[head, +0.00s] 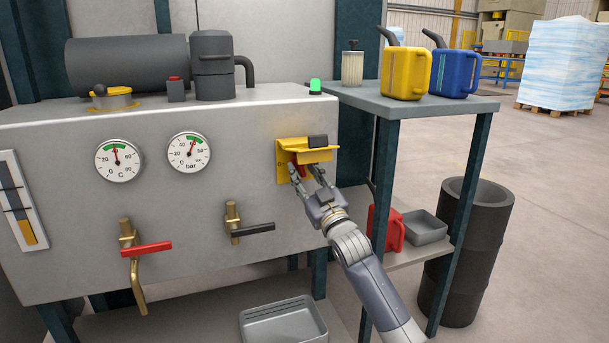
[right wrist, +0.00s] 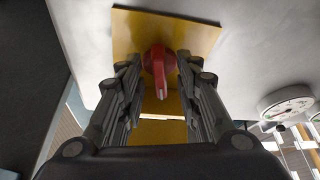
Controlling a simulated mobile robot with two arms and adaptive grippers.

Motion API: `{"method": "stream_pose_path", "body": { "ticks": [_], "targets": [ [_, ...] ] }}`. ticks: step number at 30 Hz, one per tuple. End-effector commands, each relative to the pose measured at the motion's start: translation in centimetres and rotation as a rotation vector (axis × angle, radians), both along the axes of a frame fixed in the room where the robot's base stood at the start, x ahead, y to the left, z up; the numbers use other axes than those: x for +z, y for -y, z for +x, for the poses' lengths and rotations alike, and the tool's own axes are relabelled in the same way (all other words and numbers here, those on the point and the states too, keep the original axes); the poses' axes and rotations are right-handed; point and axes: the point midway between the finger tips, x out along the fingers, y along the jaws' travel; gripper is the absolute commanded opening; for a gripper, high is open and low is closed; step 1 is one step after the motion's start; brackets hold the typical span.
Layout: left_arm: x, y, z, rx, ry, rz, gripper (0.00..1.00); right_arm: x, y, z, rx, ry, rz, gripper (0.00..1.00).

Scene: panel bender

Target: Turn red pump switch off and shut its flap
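The red pump switch (head: 300,170) is a small red knob on a yellow plate (head: 282,168) at the right end of the grey tank front. My right gripper (head: 307,172) is at the plate, below the flap. In the right wrist view its open fingers (right wrist: 157,80) stand on either side of the red switch (right wrist: 158,68), with gaps between them and the knob. The yellow plate (right wrist: 190,30) is behind it and the flap (right wrist: 155,132) shows lower down. My left gripper is out of view.
A green lamp (head: 315,86) stands on the tank (head: 240,118). Two gauges (head: 119,160) and two valves with red (head: 147,249) and black (head: 253,230) handles are left of the switch. A side table (head: 405,105) with yellow (head: 404,72) and blue (head: 455,72) cans is close right.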

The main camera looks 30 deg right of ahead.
Motion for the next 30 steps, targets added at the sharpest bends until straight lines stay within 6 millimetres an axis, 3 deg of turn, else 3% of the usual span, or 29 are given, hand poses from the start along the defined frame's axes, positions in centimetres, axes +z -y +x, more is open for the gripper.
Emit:
{"method": "stream_pose_path", "body": {
  "ticks": [4,8,9,21,30],
  "targets": [
    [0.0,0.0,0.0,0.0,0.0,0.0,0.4,0.0,0.0,0.0,0.0,0.0,0.0,0.32],
    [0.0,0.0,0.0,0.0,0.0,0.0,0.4,0.0,0.0,0.0,0.0,-0.001,0.0,0.02],
    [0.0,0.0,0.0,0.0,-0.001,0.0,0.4,0.0,0.0,0.0,0.0,-0.001,0.0,0.0],
    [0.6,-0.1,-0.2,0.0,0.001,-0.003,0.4,0.2,0.1,0.0,0.0,-0.01,-0.034,0.0],
    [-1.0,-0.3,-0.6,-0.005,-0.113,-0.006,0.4,0.5,0.3,-0.1,-0.001,-0.05,-0.191,0.0]
  ]
}}
